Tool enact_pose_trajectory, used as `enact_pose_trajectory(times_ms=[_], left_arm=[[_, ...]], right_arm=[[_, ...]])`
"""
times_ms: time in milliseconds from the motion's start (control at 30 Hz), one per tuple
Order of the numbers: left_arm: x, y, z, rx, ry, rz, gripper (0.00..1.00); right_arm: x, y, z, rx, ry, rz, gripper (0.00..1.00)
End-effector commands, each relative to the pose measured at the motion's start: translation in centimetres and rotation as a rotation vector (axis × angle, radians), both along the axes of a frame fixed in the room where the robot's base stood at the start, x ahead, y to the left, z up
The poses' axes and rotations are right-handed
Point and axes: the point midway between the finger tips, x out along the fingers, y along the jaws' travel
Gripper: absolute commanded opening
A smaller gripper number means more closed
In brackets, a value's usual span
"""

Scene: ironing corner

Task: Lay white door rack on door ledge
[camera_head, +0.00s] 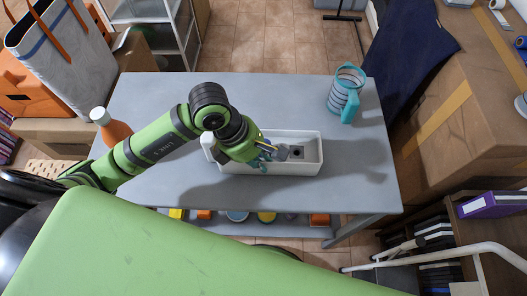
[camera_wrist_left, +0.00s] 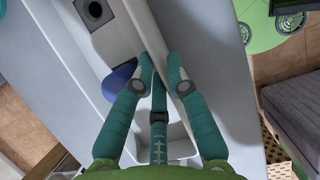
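A long white rack (camera_head: 310,137), open at the top, stands on the grey table (camera_head: 190,90). My left gripper (camera_head: 272,152) is over the rack's near side, left of its middle. In the left wrist view, the teal fingers (camera_wrist_left: 160,66) straddle one long wall of the white rack (camera_wrist_left: 129,35). The fingertips are close to that wall, but I cannot tell whether they press on it. The arm and fingers hide part of the rack's left half. My right gripper is not in view. I cannot make out a door ledge.
A teal-and-grey mug-like container (camera_head: 344,92) stands at the table's back right. An orange bottle (camera_head: 112,128) stands near the left edge. A blue item (camera_wrist_left: 118,80) lies inside the rack. A large cardboard box (camera_head: 455,120) is beyond the table's right edge. Much of the tabletop is clear.

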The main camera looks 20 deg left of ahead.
Motion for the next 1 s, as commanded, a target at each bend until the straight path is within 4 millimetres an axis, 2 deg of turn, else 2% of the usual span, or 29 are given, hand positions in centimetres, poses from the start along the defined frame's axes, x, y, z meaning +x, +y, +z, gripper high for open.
enact_pose_trajectory(times_ms=[200, 267, 767, 1000], left_arm=[[0.0, 0.0, -0.2, 0.000, -0.001, -0.001, 0.16], [0.0, 0.0, -0.1, 0.000, -0.001, 0.000, 0.00], [0.1, 0.0, 0.3, -0.002, -0.004, 0.000, 0.00], [0.2, 0.0, 2.3, -0.002, -0.008, -0.001, 0.00]], right_arm=[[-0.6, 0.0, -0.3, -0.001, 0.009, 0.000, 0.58], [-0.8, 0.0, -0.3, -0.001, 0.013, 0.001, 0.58], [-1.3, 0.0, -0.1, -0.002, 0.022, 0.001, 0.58], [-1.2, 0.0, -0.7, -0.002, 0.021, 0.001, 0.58]])
